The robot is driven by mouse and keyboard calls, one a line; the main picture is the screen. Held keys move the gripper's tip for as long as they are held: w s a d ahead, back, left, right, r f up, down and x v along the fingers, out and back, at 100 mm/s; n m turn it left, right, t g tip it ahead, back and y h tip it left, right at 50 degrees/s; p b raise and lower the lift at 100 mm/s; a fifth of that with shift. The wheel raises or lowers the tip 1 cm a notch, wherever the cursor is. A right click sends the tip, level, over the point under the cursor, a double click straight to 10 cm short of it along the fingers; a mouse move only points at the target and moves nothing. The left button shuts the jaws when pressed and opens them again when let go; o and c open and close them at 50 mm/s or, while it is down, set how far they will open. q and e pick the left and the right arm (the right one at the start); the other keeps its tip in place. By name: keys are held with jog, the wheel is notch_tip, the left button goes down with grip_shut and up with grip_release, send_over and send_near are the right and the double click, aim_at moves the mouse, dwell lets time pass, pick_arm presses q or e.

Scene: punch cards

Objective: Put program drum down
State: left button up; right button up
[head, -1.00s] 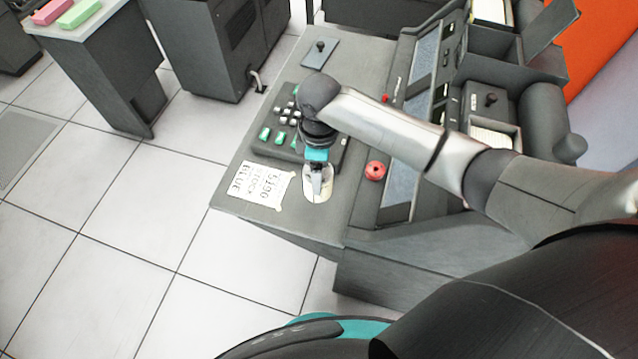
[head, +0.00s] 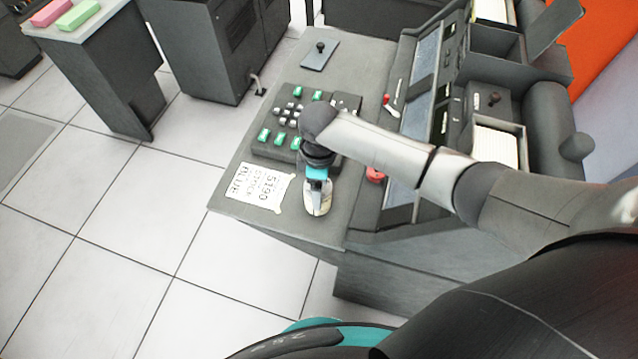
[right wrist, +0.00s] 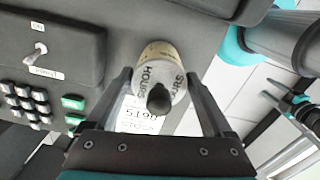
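The program drum (right wrist: 162,68) is a cream cylinder with dark lettering and a dark knob, seen end-on in the right wrist view. In the head view the drum (head: 318,198) shows over the front part of the grey desk, right of the paper note. My right gripper (right wrist: 160,85) has a finger on each side of the drum, and the drum fills the space between the fingertips. In the head view the gripper (head: 317,182) is above the drum and partly covers it. I cannot tell whether the drum's bottom touches the desk.
A paper note (head: 258,187) lies left of the drum. The desk's front edge is close to the drum. Tiled floor lies beyond.

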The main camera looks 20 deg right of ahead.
jog(key=shift+o, duration=0.9)
notch_tip(320, 180, up, 12)
jog(key=p, duration=0.3)
jog(key=shift+r, duration=0.15)
